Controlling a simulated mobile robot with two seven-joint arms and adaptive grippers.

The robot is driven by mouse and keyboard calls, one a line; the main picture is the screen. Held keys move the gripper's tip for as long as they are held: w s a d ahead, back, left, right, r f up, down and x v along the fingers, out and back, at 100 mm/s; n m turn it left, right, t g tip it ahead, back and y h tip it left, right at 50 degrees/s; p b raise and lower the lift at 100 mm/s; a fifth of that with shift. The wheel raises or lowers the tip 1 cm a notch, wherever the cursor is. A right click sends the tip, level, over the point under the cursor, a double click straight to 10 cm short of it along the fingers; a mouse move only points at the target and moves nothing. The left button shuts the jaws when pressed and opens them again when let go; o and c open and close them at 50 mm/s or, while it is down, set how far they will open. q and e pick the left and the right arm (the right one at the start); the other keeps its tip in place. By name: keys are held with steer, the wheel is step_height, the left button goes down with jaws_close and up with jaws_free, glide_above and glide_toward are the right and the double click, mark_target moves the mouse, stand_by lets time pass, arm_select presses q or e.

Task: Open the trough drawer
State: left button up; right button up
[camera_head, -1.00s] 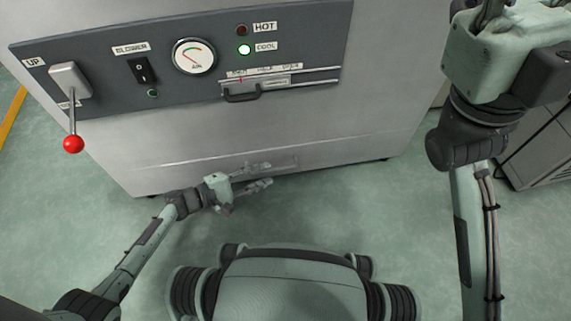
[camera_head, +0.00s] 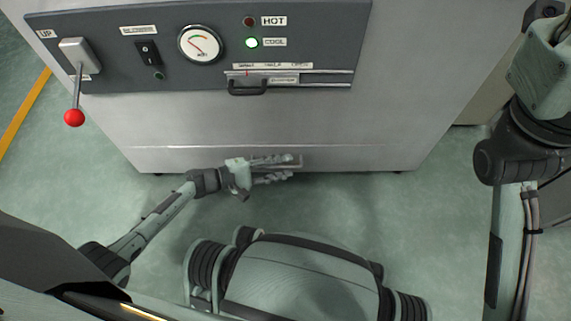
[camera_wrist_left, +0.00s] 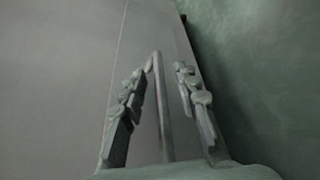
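The trough drawer's front shows as the low strip of the grey steel cabinet (camera_head: 340,157), below a thin seam. A slim grey bar handle (camera_head: 299,161) sits on it near the floor. My left gripper (camera_head: 289,167) is open at this handle, fingers pointing right along the cabinet front. In the left wrist view the bar handle (camera_wrist_left: 161,105) runs between the two spread fingers, with gaps beside it. I cannot tell whether either finger touches it. The drawer looks flush with the cabinet. My right gripper (camera_head: 562,35) is at the top right, mostly cut off by the frame edge.
Above is a dark control panel (camera_head: 120,65) with a red-knobbed lever (camera_head: 74,117), a blower switch (camera_head: 148,52), a gauge (camera_head: 200,43), a lit green COOL lamp (camera_head: 251,43) and a black slider handle (camera_head: 247,88). The green floor (camera_head: 400,225) before the cabinet is clear.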

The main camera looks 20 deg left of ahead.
arm_select(q)
jaws_close()
stand_by(0.6)
